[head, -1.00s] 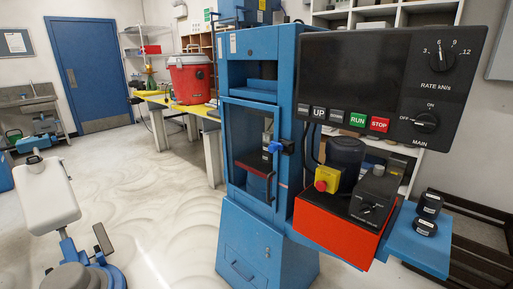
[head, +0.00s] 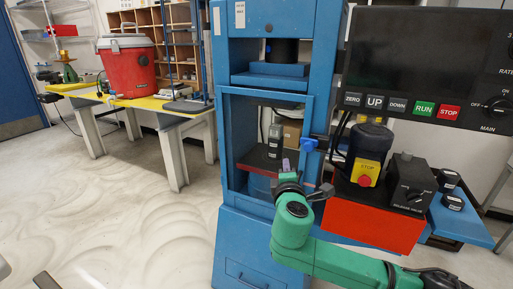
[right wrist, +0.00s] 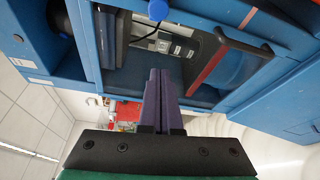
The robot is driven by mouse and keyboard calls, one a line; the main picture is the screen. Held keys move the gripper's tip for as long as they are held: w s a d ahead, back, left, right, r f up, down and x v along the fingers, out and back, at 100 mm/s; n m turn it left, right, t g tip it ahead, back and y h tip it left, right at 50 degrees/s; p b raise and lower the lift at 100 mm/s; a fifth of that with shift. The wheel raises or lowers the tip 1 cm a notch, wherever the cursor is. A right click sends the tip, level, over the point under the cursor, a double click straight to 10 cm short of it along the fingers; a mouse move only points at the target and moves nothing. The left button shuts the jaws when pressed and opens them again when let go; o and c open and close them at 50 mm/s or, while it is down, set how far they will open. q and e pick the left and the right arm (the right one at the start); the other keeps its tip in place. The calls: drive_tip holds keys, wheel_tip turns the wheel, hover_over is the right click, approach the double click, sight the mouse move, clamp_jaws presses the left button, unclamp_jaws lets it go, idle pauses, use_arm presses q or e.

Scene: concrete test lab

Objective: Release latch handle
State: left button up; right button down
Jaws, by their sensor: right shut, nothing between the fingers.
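The blue latch handle (head: 309,145) is a small bright-blue knob on the right edge of the blue-framed door (head: 228,140) of the testing machine. In the right wrist view the blue latch handle (right wrist: 157,10) shows at the top edge, partly cut off. My right gripper (head: 286,165), on a green arm, is in front of the door's lower part, below and left of the handle and apart from it. In the right wrist view its dark purple fingers (right wrist: 157,88) are together with nothing between them. My left gripper is not in view.
A red container (head: 128,68) sits on a yellow-topped table (head: 130,100) at the left. The floor at left is mostly clear.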

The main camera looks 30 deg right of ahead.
sight(308, 144)
use_arm(q)
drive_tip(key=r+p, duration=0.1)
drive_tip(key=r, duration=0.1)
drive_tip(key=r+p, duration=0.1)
drive_tip(key=p, duration=0.1)
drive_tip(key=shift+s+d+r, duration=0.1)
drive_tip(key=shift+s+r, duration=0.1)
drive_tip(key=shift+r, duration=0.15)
use_arm(e)
drive_tip(key=w+d, duration=0.4)
drive_tip(key=d, duration=0.4)
drive_tip(key=shift+w+d+r, duration=0.15)
drive_tip(key=shift+r, duration=0.3)
